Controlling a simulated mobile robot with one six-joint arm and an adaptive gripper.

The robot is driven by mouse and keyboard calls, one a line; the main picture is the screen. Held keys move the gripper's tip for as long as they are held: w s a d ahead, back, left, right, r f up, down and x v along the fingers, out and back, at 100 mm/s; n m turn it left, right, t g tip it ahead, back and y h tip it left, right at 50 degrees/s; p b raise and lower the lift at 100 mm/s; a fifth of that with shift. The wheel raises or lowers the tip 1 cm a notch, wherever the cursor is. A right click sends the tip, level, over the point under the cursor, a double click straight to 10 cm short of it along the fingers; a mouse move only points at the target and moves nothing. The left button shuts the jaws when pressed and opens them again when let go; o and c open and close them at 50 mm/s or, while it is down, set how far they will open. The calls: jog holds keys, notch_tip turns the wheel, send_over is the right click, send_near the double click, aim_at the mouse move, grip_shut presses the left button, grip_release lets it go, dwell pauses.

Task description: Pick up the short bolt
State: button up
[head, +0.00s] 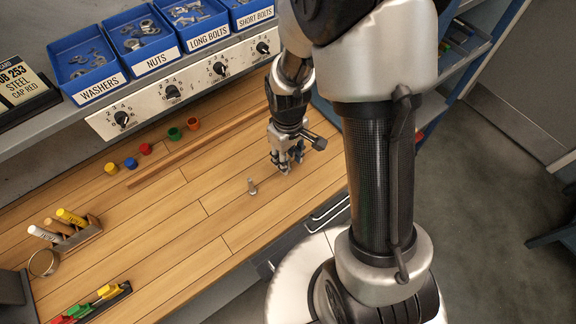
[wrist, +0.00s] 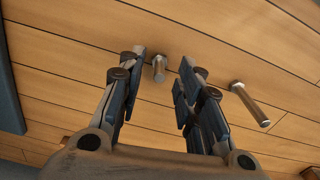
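My gripper (head: 287,167) hangs low over the wooden bench, fingers pointing down. In the wrist view my gripper (wrist: 163,57) is open, its two fingers apart. A short silver bolt (wrist: 159,69) shows between the fingertips, apart from both; it seems to stand upright on the wood. A longer silver bolt (wrist: 250,105) shows to the right, outside the right finger. The short bolt is hidden behind my gripper there.
Colored caps (head: 146,149) lie at the back of the wooden bench (head: 165,235), near a thin wooden strip (head: 170,163). A marker rack (head: 80,235) stands at left. Blue bins, including short bolts (head: 255,17), sit on the shelf above. The bench middle is clear.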

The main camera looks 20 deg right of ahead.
jog(key=shift+f, duration=0.7)
jog(key=shift+r, duration=0.1)
jog(key=shift+c, duration=0.4)
grip_shut()
